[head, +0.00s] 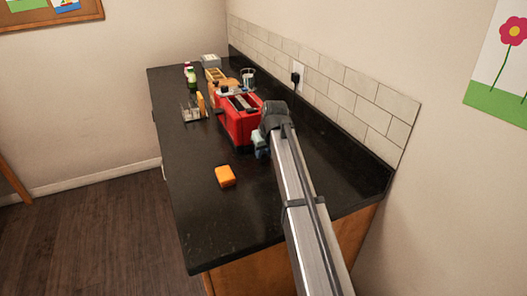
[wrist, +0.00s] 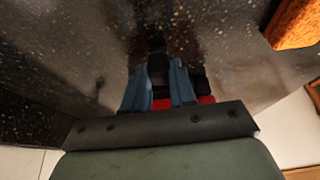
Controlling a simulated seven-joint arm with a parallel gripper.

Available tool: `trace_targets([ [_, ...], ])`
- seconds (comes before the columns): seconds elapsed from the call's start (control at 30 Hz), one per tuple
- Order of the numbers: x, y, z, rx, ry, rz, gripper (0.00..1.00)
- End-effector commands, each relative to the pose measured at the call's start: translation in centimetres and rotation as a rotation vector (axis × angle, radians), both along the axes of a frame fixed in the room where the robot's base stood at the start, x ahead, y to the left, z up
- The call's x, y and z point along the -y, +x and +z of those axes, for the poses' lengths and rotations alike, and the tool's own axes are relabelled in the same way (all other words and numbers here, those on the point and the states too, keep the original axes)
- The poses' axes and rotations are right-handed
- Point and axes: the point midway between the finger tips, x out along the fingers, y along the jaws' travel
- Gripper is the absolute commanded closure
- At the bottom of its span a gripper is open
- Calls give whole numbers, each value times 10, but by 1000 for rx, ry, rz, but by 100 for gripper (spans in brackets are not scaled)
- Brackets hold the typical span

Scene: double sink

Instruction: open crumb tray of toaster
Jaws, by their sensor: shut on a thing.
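The red toaster (head: 238,118) stands on the dark counter, with slots and a dark top. My gripper (head: 260,149) is low at its near end, and my arm covers part of its right side. In the wrist view my gripper (wrist: 160,84) has its two blue fingers closed on a small dark part (wrist: 158,68) between them. Red toaster body (wrist: 206,99) shows behind the fingers. I cannot tell whether the dark part belongs to the crumb tray. The tray itself cannot be made out in either view.
An orange block (head: 225,176) lies on the near counter (head: 210,222); it also shows in the wrist view (wrist: 294,24). A metal rack (head: 191,113) stands left of the toaster. A green bottle (head: 192,79) and glass jar (head: 249,75) stand behind. The near counter is mostly clear.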

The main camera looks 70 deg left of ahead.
Motion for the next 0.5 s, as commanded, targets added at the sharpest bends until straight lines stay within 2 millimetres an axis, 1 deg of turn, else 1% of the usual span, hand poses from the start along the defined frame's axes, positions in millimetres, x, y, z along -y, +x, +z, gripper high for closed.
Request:
trace_targets([
  [0.03, 0, 0, 0, 0, 0, 0, 88],
  [0.17, 0, 0, 0, 0, 0, 0, 100],
  [0.5, 0, 0, 0, -1, 0, 0, 100],
])
